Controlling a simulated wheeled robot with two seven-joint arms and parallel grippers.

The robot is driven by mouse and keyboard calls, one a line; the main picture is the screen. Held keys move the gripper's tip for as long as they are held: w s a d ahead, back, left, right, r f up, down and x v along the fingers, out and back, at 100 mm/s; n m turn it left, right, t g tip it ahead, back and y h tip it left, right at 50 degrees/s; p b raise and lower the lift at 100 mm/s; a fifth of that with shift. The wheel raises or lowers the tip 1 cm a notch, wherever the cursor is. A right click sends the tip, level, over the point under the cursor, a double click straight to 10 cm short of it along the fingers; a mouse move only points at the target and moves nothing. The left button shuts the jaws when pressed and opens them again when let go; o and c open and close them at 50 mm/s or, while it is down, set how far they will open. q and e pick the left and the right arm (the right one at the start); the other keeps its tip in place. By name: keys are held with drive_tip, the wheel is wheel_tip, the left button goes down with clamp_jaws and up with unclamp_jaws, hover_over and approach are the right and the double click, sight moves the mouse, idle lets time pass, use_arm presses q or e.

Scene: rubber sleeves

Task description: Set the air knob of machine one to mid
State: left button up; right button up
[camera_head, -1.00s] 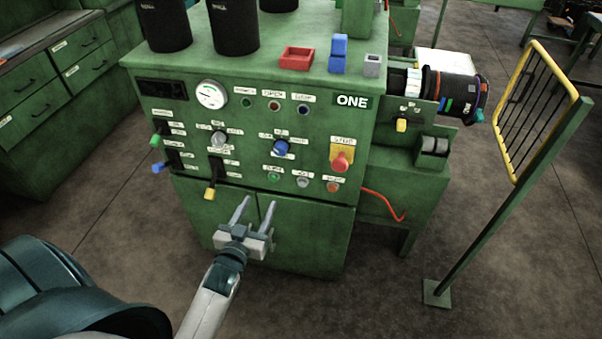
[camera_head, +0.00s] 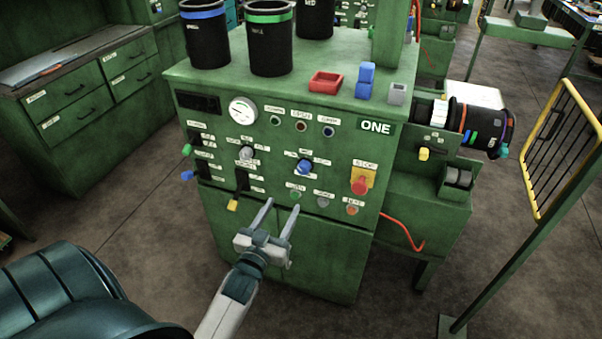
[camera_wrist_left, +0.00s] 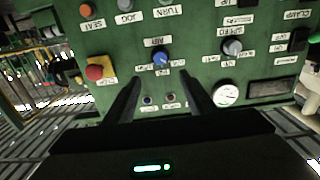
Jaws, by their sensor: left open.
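Machine one (camera_head: 280,245) is a green cabinet with a sign reading ONE. Its air knob (camera_head: 304,167) is a blue round knob in the middle of the front panel, with small labels around it. In the left wrist view the blue air knob (camera_wrist_left: 160,57) sits beside its AIR label, roughly between and beyond the fingertips. Its exact setting is too small to read. My left gripper (camera_head: 278,210) is open and empty, in front of the panel and below the knob in the head view, apart from it. It also shows in the left wrist view (camera_wrist_left: 161,80). My right gripper is out of view.
Near the air knob are a grey knob (camera_head: 246,153), a red stop button (camera_head: 360,185) on yellow, and a row of small buttons below. A gauge (camera_head: 243,110) is at upper left. Black cups and a red tray (camera_head: 325,83) stand on top. A yellow-framed fence (camera_head: 560,150) is at right.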

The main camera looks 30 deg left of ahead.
sight(302, 171)
use_arm(q)
drive_tip(key=p+x, duration=0.3)
drive_tip(key=x, duration=1.1)
drive_tip(key=shift+r, duration=0.1)
drive_tip(key=shift+p+x, duration=0.35)
drive_tip(key=shift+x, duration=0.6)
drive_tip(key=c, duration=1)
